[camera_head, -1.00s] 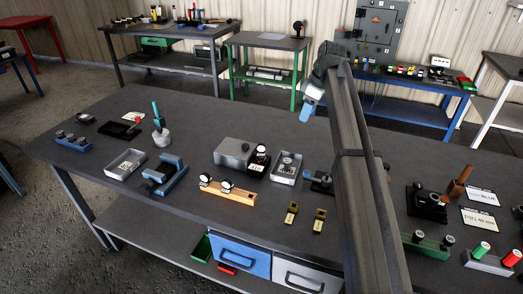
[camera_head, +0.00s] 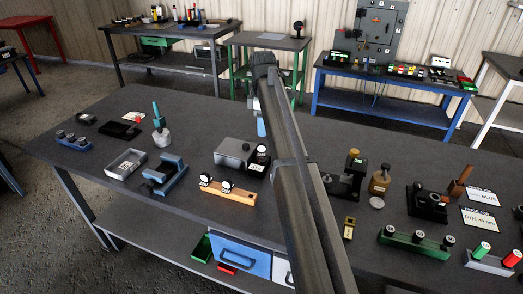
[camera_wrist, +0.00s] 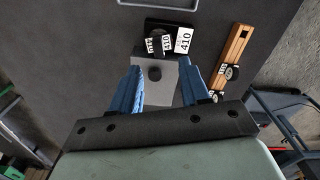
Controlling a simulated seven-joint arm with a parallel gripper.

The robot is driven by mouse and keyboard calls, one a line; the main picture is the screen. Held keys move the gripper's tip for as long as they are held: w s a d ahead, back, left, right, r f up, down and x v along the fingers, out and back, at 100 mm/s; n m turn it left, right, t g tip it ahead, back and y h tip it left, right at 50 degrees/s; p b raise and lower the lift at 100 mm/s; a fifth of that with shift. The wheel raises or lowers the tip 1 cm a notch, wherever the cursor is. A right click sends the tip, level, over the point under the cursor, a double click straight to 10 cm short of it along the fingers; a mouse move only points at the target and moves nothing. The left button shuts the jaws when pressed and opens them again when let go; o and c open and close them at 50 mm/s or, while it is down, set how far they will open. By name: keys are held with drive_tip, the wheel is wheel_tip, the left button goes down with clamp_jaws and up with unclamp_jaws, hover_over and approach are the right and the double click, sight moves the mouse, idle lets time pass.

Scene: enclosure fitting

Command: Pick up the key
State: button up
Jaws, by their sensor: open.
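No piece is plainly recognisable as the key. Candidates are the black round pieces with white number tags. One, a tagged black knob (camera_wrist: 156,42), stands in a black holder beside a white "410" label (camera_wrist: 184,40); it also shows in the head view (camera_head: 262,150). Others sit on a wooden rack (camera_head: 230,192), which is at the right in the wrist view (camera_wrist: 236,46). A grey block with a round dark hole (camera_wrist: 155,92) lies below my gripper (camera_wrist: 163,78), seen between its blue fingers. My gripper is open and empty; in the head view my arm mostly hides it.
A blue fixture (camera_head: 165,176) and an open grey tray (camera_head: 125,164) stand left of the grey block. A black fixture (camera_head: 345,183), a brown bottle (camera_head: 379,180) and a green rack (camera_head: 415,243) stand to the right. Bare bench lies behind the grey block.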

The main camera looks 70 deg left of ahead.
sight(261, 144)
drive_tip(key=shift+s+a+f, duration=0.1)
drive_tip(key=shift+a+f, duration=0.05)
drive_tip(key=shift+f, duration=2)
drive_tip(key=shift+a+f, duration=0.1)
drive_tip(key=shift+f, duration=2)
drive_tip(key=shift+c, duration=0.4)
clamp_jaws()
